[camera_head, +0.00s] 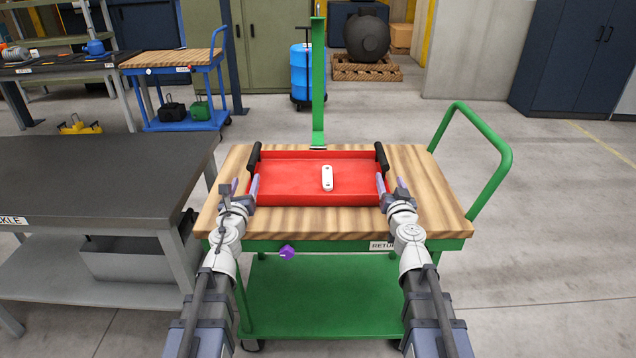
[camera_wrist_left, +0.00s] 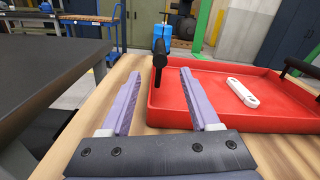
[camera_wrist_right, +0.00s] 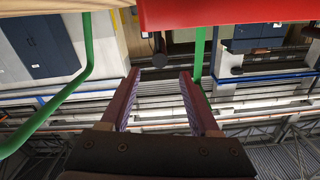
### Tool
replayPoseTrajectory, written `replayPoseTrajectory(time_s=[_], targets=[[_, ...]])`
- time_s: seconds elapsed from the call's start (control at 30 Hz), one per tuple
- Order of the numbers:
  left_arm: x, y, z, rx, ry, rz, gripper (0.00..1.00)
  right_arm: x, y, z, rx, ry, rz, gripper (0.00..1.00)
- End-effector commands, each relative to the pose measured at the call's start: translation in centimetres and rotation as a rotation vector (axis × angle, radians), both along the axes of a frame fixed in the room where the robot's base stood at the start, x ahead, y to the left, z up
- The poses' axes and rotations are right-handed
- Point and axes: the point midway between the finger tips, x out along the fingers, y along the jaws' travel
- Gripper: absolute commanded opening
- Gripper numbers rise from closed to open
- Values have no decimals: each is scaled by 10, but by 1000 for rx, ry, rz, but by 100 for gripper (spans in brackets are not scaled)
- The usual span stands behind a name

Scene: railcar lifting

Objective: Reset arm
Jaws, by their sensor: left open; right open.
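A red tray (camera_head: 290,185) with black handles on its left (camera_head: 254,156) and right (camera_head: 382,156) sides sits on the wooden top of a green cart (camera_head: 450,205). A white oblong part (camera_head: 327,178) lies inside it. My left gripper (camera_head: 245,187) is open and empty at the tray's near left corner. In the left wrist view the left handle (camera_wrist_left: 160,60) shows beyond its open fingers (camera_wrist_left: 160,76). My right gripper (camera_head: 391,186) is open and empty at the near right corner. The right wrist view looks upside down, with the red tray edge above the open fingers (camera_wrist_right: 159,74).
A dark workbench (camera_head: 100,175) with a grey bin stands left of the cart. A green post (camera_head: 318,80) rises at the cart's back, and a green push handle (camera_head: 490,150) is at its right. A purple knob (camera_head: 287,253) is below the front edge. Floor to the right is clear.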

Motion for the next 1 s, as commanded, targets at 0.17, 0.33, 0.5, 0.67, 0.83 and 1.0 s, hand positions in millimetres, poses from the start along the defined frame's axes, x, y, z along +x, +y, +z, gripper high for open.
replayPoseTrajectory(time_s=[0.17,0.33,0.5,0.67,0.83,1.0], targets=[[0,0,0,0,0,0,62,-9,0,0,0,0,0,62],[0,0,0,0,0,0,62,-8,0,0,0,0,0,62],[-3,3,16,-106,-1,47,62,-11,24,14,-12,7,76,62],[-19,14,48,-536,13,244,62,-35,114,40,-59,103,365,62],[-63,11,44,-1150,89,595,62,-105,205,29,-147,433,691,62],[-139,-31,21,-1627,218,1050,62,-194,220,6,-272,909,780,62]])
